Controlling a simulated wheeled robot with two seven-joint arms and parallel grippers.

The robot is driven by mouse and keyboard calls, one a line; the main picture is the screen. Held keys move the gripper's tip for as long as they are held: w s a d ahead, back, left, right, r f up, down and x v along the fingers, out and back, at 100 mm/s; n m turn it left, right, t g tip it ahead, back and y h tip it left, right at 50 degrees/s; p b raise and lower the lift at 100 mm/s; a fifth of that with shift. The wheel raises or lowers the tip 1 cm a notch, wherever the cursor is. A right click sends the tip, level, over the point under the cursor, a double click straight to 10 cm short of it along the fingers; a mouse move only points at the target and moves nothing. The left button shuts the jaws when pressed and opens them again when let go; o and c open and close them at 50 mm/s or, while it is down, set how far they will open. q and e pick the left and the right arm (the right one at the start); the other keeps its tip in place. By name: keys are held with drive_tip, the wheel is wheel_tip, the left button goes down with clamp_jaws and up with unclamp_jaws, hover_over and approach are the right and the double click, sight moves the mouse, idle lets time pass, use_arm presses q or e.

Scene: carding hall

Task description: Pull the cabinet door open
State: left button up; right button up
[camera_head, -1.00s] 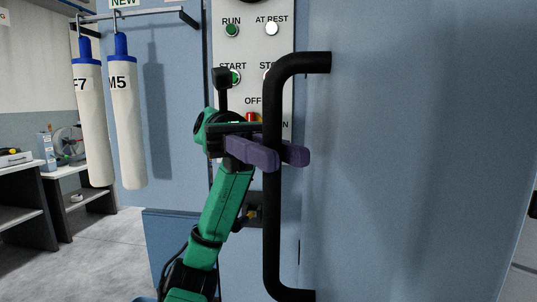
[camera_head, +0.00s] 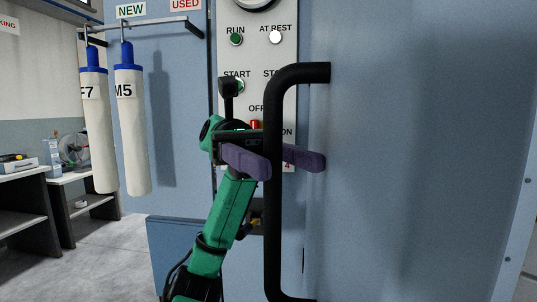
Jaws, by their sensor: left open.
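The cabinet door (camera_head: 410,160) is a large blue-grey panel filling the right of the head view. Its black handle (camera_head: 274,225) is a tall vertical bar with bent ends. My left gripper (camera_head: 287,161), with purple fingers on a green arm, is open at the handle's upper middle. One finger shows left of the bar and the other to its right, partly hidden behind the bar. I cannot tell whether either finger touches it. A thin dark line runs along the door's left edge; I cannot tell whether the door stands ajar. My right gripper is not in view.
A control panel (camera_head: 256,60) with lamps and buttons is just left of the handle, behind my left gripper. Two white cylinders with blue tops (camera_head: 130,130) hang from a rail (camera_head: 150,30). Benches (camera_head: 65,180) stand far left. Grey floor (camera_head: 110,250) is clear there.

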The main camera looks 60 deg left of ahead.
use_arm(q)
drive_tip(key=w+a+p, duration=0.1)
drive_tip(key=a, duration=1.1)
drive_tip(key=shift+w+p, duration=0.25)
drive_tip(key=shift+p, duration=0.05)
drive_tip(key=shift+d, duration=0.1)
